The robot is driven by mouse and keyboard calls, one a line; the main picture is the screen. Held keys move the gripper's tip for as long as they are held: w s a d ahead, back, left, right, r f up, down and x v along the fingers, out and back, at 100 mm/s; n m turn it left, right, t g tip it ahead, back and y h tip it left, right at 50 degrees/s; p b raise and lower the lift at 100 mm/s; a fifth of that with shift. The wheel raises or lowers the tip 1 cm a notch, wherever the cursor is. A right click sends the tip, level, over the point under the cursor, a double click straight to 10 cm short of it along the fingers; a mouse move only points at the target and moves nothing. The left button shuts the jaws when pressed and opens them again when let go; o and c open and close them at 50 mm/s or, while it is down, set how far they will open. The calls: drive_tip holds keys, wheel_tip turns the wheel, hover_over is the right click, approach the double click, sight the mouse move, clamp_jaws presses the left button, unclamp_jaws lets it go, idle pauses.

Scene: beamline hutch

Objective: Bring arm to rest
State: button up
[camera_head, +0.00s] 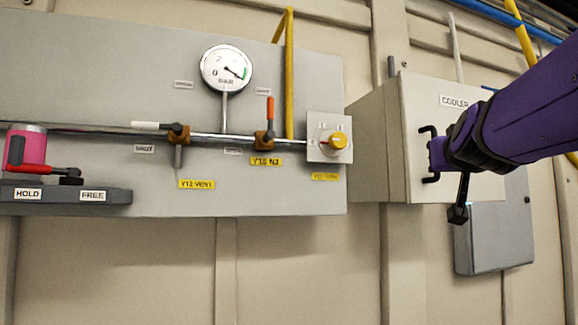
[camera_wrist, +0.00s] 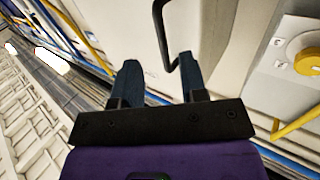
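My gripper (camera_wrist: 158,65) shows in the wrist view with its two dark fingers apart and nothing clasped between them. A black bar handle (camera_wrist: 157,25) on a pale door lies just beyond the fingertips, its bent end close to the right finger. I cannot tell the exact gap. In the head view my purple arm reaches in from the right, in front of the cooler box (camera_head: 375,140). The handle's two ends (camera_head: 432,178) show there beside my gripper, which hides its middle.
Left of the cooler is a grey panel (camera_head: 90,80) with a gauge (camera_head: 227,69), pipe valves and a yellow knob (camera_head: 338,141). A HOLD/FREE ledge (camera_head: 110,197) with a pink and red device (camera_head: 27,147) is far left. A grey box (camera_head: 485,245) hangs below the arm.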

idle(0.4)
drive_tip(key=s+a+f+n+g+y, duration=0.1)
drive_tip(key=s+f+g+y, duration=0.1)
drive_tip(key=s+f, duration=0.4)
drive_tip(key=s+a+f+n+g+y, duration=0.1)
drive_tip(key=s+f+g, duration=0.4)
drive_tip(key=f, duration=0.8)
drive_tip(key=s+a+f+n+g+y, duration=0.2)
drive_tip(key=s+f+g+y, duration=0.1)
drive_tip(key=s+f, duration=0.5)
wheel_tip(320, 180, down, 2)
drive_tip(key=shift+s+f+g, duration=0.1)
drive_tip(key=shift+s+g, duration=0.2)
drive_tip(key=shift+g, duration=0.3)
